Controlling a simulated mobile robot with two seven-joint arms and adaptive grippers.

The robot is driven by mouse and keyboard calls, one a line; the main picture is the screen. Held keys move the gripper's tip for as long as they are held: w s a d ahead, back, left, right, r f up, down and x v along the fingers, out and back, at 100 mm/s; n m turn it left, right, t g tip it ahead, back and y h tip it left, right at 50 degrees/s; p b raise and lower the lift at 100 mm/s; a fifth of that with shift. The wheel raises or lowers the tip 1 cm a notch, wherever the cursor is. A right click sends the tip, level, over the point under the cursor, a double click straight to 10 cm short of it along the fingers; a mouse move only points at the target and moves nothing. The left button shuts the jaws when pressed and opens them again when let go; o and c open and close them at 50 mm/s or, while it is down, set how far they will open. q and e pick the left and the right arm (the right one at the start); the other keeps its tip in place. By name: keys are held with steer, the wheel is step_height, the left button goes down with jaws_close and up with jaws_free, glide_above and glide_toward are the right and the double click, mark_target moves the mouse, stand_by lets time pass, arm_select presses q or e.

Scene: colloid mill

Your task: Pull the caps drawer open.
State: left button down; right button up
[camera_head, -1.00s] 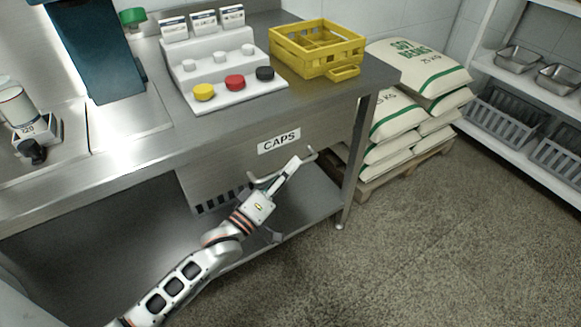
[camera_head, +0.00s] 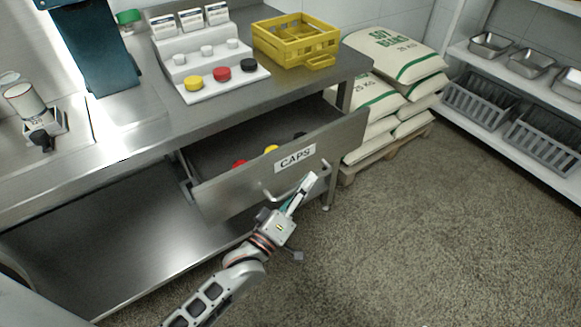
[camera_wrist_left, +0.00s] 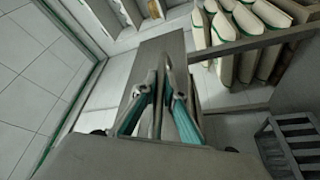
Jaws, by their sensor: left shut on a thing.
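The caps drawer (camera_head: 240,190) stands partly pulled out from under the steel bench, its front marked with a "CAPS" label (camera_head: 295,158). Red (camera_head: 239,164) and yellow (camera_head: 271,149) caps show inside it, with a dark one near the right. My left gripper (camera_head: 303,188) is at the bar handle (camera_head: 274,197) on the drawer front and is shut on it. In the left wrist view the two fingers (camera_wrist_left: 160,95) close around the handle bar against the drawer front. My right gripper is not in view.
On the bench stand a stepped white cap display (camera_head: 215,75) and a yellow crate (camera_head: 300,42). Stacked soy bean sacks (camera_head: 395,60) on a pallet stand right of the bench. The floor (camera_head: 430,240) in front is clear.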

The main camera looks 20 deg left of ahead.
arm_select(q)
steer(key=s+d+p, duration=0.1)
steer(key=s+d, duration=0.7)
steer(key=d, duration=0.2)
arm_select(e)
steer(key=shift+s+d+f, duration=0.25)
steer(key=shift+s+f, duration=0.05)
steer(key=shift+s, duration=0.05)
arm_select(q)
steer(key=shift+d, duration=0.1)
steer(key=c, duration=2.1)
jaws_free()
steer(key=shift+c, duration=0.2)
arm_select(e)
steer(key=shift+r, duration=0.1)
arm_select(q)
steer(key=v, duration=1.2)
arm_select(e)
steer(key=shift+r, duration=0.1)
